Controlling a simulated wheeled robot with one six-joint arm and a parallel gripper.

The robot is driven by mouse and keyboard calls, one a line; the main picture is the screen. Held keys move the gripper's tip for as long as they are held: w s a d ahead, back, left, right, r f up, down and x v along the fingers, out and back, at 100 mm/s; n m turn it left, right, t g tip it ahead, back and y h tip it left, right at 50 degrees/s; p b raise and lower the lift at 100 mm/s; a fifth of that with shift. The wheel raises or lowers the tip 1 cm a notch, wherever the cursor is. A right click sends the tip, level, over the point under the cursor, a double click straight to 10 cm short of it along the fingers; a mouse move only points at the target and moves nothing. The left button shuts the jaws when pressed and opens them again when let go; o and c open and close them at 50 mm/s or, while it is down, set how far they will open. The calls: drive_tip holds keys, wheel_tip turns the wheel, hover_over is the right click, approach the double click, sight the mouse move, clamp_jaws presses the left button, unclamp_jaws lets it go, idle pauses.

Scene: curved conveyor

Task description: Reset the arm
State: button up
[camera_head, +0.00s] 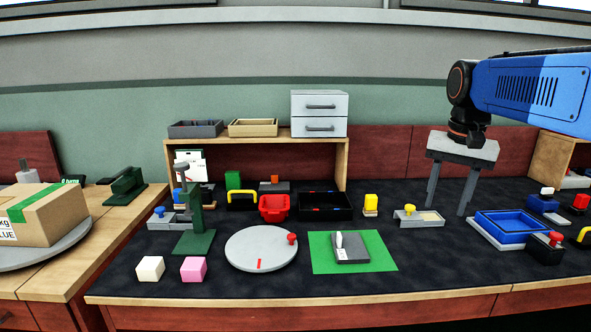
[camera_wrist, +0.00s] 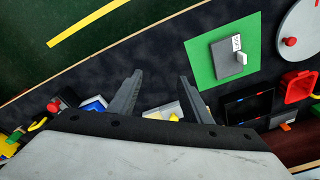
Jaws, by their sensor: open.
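My arm comes in from the right in the head view. My gripper (camera_head: 448,187) hangs at its end over the right part of the dark work table (camera_head: 330,278), fingers pointing down. The two grey fingers are apart, and no object shows between them. In the wrist view my gripper (camera_wrist: 160,92) also shows spread fingers with only dark surface between the tips. It stands between the green mat (camera_head: 318,262) and the blue tray (camera_head: 478,238) in the head view.
A grey block lies on the green mat. A round grey turntable (camera_head: 250,258), a white cube (camera_head: 150,268) and a pink cube (camera_head: 194,268) are at the front left. A grey-and-yellow part (camera_head: 418,217) sits just left of my fingers. A shelf with drawers (camera_head: 320,113) stands behind.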

drive_tip(key=s+a+f+n+t, duration=0.1)
drive_tip(key=s+a+f+n, duration=0.1)
drive_tip(key=s+f, duration=0.7)
drive_tip(key=s+a+f+n+t, duration=0.2)
drive_tip(key=s+f+n, duration=0.2)
drive_tip(key=s+f, duration=0.6)
drive_tip(key=shift+s+a+f, duration=0.15)
drive_tip(key=shift+s+a, duration=0.25)
drive_tip(key=shift+s, duration=0.45)
